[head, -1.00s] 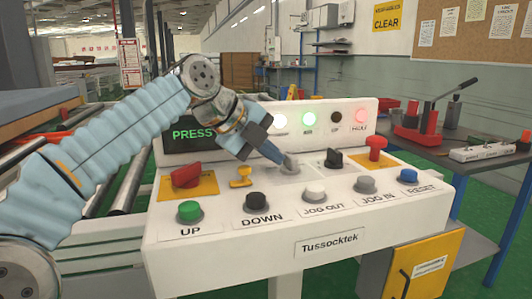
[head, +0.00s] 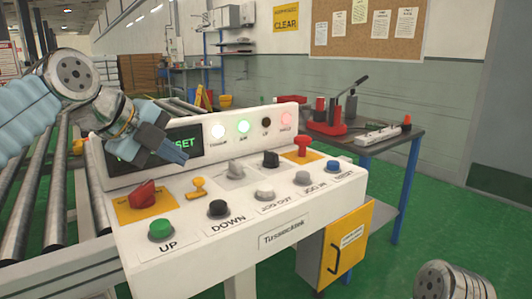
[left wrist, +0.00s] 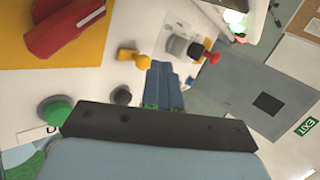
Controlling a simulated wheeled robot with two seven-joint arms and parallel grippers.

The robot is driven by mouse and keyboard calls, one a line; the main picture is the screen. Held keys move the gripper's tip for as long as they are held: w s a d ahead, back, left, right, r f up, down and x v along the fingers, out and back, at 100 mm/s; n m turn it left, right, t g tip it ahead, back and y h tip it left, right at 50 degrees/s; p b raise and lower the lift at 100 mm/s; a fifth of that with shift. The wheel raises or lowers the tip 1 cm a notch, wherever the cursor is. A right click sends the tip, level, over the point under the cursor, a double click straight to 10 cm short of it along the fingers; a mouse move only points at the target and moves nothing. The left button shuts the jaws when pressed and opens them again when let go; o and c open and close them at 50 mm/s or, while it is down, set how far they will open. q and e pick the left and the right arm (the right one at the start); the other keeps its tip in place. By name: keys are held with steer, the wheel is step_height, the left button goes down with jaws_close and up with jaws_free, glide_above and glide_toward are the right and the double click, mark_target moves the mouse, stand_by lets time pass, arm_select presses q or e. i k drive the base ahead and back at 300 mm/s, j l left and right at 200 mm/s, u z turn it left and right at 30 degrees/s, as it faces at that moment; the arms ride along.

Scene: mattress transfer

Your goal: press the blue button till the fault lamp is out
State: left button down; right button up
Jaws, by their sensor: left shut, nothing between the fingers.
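The blue button (head: 333,166) stands at the right end of the white control panel's (head: 190,236) front row, above a RESET label. The fault lamp (head: 286,119) glows red at the right end of the upright lamp strip. My left gripper (head: 184,157) is shut and empty, in front of the display (head: 184,142) and well left of the blue button. My right gripper is out of view.
A red emergency knob (head: 303,146) stands behind the blue button. A green button (head: 161,230), a black button (head: 217,208) and other controls share the panel. Roller rails (head: 52,195) lie left. A side table (head: 386,137) with a red press (head: 327,118) stands right.

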mark_target(331, 165)
steer(key=k+j, duration=0.7)
